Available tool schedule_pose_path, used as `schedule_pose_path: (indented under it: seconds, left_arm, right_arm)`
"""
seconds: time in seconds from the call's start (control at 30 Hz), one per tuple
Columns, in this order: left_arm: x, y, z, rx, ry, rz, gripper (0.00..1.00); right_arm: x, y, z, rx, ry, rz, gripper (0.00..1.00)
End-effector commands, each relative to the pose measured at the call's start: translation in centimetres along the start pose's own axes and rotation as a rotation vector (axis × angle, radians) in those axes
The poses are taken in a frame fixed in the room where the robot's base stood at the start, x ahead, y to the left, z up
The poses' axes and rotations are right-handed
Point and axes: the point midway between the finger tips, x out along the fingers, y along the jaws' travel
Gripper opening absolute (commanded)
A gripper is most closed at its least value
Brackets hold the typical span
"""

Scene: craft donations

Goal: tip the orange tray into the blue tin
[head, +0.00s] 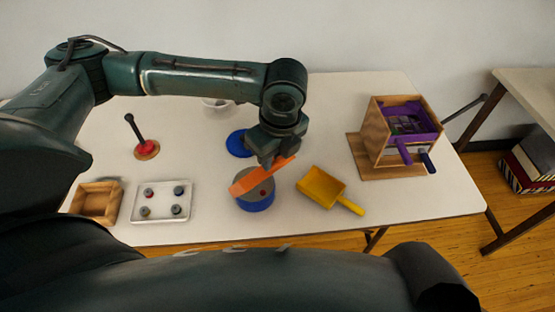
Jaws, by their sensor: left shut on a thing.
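My left gripper (270,158) is shut on the orange tray (248,180), seemingly by its handle end. It holds the tray tilted above the blue tin (256,205), with the low end toward the left of the picture. The blue tin stands upright on the table, open at the top. A small reddish thing shows at the tin's opening, just below the tray; I cannot tell exactly what it is. The tray hides part of the tin's rim and inside. My right gripper is not in view.
A blue disc (238,144) lies behind the tin. A yellow scoop (321,186) lies to its right. A wooden box with a purple drawer (400,135) stands further right. A white tray (148,211) with several knobs, a wooden box (97,203) and a red-based stand (146,150) are left.

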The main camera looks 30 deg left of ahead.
Motion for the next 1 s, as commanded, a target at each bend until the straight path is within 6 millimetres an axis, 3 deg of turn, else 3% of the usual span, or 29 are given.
schedule_pose_path:
  seconds: [1.0]
  left_arm:
    - [-0.8,0.0,5.1,-0.003,0.249,-0.003,0.0]
  right_arm:
    - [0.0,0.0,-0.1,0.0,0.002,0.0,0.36]
